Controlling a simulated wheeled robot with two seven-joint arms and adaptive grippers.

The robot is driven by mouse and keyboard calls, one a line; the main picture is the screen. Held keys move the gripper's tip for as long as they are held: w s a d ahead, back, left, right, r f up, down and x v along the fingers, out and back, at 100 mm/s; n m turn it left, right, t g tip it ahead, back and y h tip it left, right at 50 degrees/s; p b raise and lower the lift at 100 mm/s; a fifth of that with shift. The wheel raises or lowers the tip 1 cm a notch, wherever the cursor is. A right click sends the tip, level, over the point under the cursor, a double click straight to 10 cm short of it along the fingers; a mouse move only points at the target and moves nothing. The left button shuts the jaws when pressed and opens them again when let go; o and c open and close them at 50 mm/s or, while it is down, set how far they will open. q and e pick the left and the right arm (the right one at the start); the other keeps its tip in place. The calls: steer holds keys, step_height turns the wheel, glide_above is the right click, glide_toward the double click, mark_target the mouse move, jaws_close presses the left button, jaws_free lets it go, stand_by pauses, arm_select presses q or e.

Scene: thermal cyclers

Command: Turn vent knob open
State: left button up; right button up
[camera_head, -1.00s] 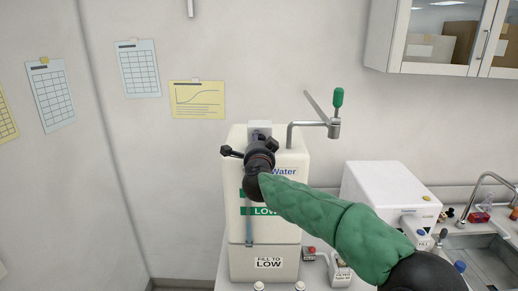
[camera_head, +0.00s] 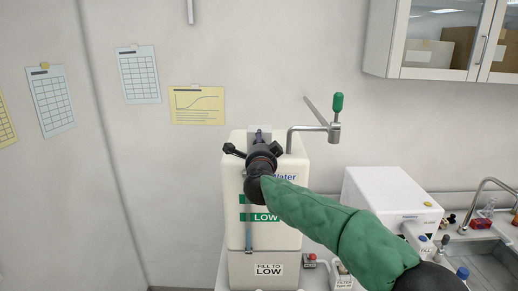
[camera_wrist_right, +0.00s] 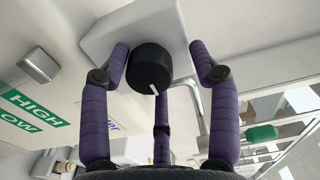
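The vent knob (camera_wrist_right: 150,68) is a black round knob with a white pointer line, on a white housing (camera_wrist_right: 105,35) in the right wrist view. My right gripper (camera_wrist_right: 160,75) has three purple fingers spread around the knob. The left finger is close to the knob's side, and a gap shows at the right finger; I see no clear grip. In the head view, my right gripper (camera_head: 257,142) is at the upper front of the white water tank (camera_head: 235,215), below the white housing (camera_head: 259,129). The knob is hidden there. My left gripper is not in view.
A metal spout arm with a green handle (camera_head: 337,103) rises right of the tank. A white device (camera_head: 385,200), small bottles and a sink (camera_head: 495,265) are further right. A wall cabinet (camera_head: 440,45) hangs at upper right. The wall left of the tank carries paper sheets.

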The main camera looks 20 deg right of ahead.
steer(key=shift+f, duration=0.1)
steer(key=shift+s+a+f, duration=0.1)
steer(key=shift+a+f, duration=0.05)
steer(key=shift+a, duration=0.1)
steer(key=v, duration=1.2)
steer(key=shift+d, duration=0.3)
